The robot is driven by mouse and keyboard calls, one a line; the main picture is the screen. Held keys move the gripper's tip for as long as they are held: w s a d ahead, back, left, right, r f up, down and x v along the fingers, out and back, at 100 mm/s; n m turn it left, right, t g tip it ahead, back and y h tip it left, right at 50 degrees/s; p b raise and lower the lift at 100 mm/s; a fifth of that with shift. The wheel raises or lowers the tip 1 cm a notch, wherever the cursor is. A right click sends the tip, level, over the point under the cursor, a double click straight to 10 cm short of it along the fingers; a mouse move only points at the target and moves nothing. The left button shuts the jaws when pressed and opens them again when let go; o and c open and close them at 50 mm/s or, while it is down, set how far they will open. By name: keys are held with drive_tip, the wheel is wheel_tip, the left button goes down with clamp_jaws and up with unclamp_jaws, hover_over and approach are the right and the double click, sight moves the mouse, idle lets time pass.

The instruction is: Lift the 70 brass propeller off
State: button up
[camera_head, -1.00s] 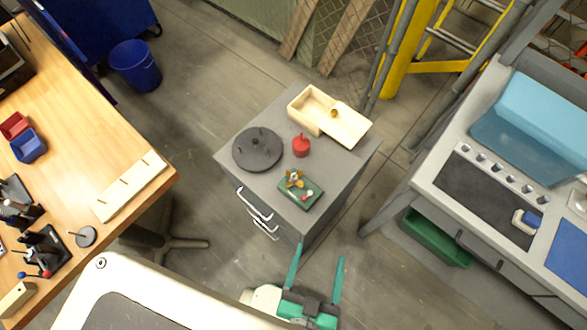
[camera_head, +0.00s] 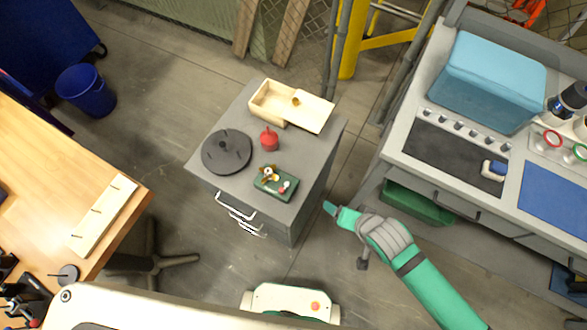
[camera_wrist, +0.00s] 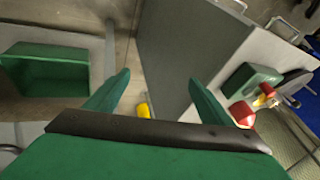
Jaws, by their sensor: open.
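The brass propeller (camera_head: 268,172) sits on a small green block (camera_head: 276,184) near the front right of a grey cabinet top (camera_head: 238,112). A small red and white knob (camera_head: 284,187) stands at the block's right end. In the wrist view, the green block (camera_wrist: 247,78) and brass-coloured parts (camera_wrist: 266,91) show at the right, beyond my fingers. My gripper (camera_wrist: 160,80) is open, with nothing between its fingers. In the head view my gripper (camera_head: 331,208) is seen edge-on, right of the cabinet and apart from the propeller.
A black disc with pegs (camera_head: 226,152), a red bulb-shaped object (camera_head: 269,139) and a wooden box (camera_head: 270,99) with a skewed lid share the cabinet top. A grey workbench (camera_head: 400,145) stands to the right, a green bin (camera_head: 417,203) under it. A wooden table (camera_head: 60,160) is at left.

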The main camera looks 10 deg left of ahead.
sight(268, 169)
drive_tip(key=w+a+r+g, duration=0.1)
drive_tip(key=w+a+r, duration=0.1)
drive_tip(key=w+a, duration=0.1)
drive_tip(key=w+a+r+g, duration=0.1)
drive_tip(key=w+a+r, duration=0.1)
drive_tip(key=a, duration=0.1)
drive_tip(key=w+a+r+m+h, duration=0.1)
drive_tip(key=w+a+r, duration=0.2)
drive_tip(key=a, duration=0.1)
drive_tip(key=shift+w+g, duration=0.35)
drive_tip(key=shift+g, duration=0.05)
drive_tip(key=a+r+g+h, duration=0.2)
drive_tip(key=a+r, duration=0.8)
drive_tip(key=a, duration=0.3)
drive_tip(key=shift+m, duration=0.3)
drive_tip(key=f, duration=0.5)
drive_tip(key=shift+s+a+f, duration=0.15)
drive_tip(key=shift+s+f, duration=0.15)
drive_tip(key=shift+f, duration=0.1)
drive_tip(key=shift+s+a+f, duration=0.1)
drive_tip(key=shift+f, duration=1.2)
drive_tip(key=shift+s+a+f, duration=0.1)
drive_tip(key=shift+f, duration=1.2)
drive_tip(key=c, duration=1.2)
